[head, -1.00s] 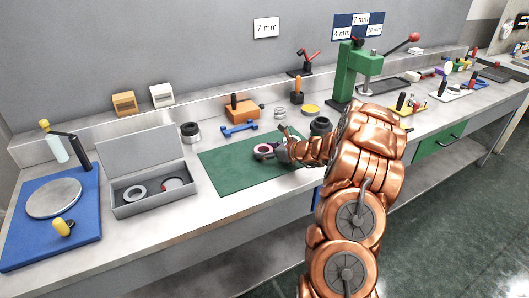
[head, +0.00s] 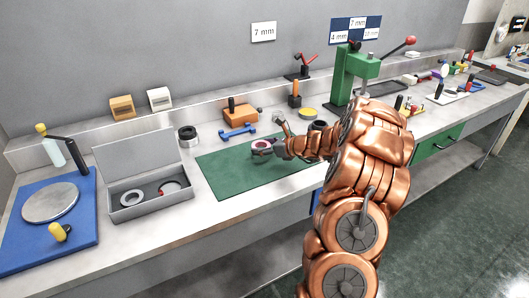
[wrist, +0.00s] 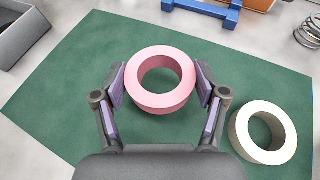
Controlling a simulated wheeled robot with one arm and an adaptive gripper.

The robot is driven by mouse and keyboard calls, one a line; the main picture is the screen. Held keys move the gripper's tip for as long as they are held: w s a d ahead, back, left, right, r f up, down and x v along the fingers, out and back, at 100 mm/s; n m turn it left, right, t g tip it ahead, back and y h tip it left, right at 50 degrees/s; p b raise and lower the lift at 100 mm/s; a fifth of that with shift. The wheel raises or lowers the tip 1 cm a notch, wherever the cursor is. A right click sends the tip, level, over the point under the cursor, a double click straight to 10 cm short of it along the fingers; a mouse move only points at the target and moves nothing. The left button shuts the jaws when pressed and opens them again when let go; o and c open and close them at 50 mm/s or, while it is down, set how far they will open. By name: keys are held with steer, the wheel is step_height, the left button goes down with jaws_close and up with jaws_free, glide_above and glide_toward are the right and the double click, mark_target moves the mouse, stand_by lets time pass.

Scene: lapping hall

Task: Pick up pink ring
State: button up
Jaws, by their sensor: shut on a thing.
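The pink ring (head: 262,150) shows at the end of my arm, over the green mat (head: 232,178) in the head view. In the wrist view the pink ring (wrist: 160,102) sits between my two fingers, one on each side. My gripper (wrist: 161,80) is shut on its outer sides, and the ring's hole faces the camera. My gripper (head: 277,148) reaches in from the right in the head view. The ring seems a little above the mat, but the gap is hard to judge. A white ring (wrist: 240,130) lies on the mat at the lower right in the wrist view.
The open grey box (head: 152,207) with rings inside stands left of the mat. A blue dumbbell-shaped piece (head: 238,131) and an orange block (head: 240,113) lie behind. The green press (head: 357,78) stands at the back right. The mat's front left is clear.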

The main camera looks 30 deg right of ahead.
steer(key=s+a+b, duration=0.1)
steer(key=s+a, duration=0.2)
steer(key=a, duration=0.1)
steer(key=s+a+b, duration=0.1)
steer(key=s+a, duration=0.2)
steer(key=a, duration=0.1)
steer(key=s+a+r+b, duration=0.1)
steer(key=s+a, duration=0.2)
steer(key=a, duration=0.1)
steer(key=shift+s+a+r, duration=0.1)
steer(key=shift+s+a, duration=0.1)
steer(key=shift+a, duration=0.05)
steer(key=w+a+r+p, duration=0.4)
steer(key=a+r+p, duration=0.1)
steer(key=a+r, duration=0.3)
steer(key=w+a+r+p, duration=0.4)
steer(key=a+r, duration=0.4)
steer(key=r, duration=0.2)
steer(key=shift+w+r+m+h+p, duration=0.15)
steer(key=shift+r+m+h+p, duration=0.25)
steer(key=shift+a, duration=0.25)
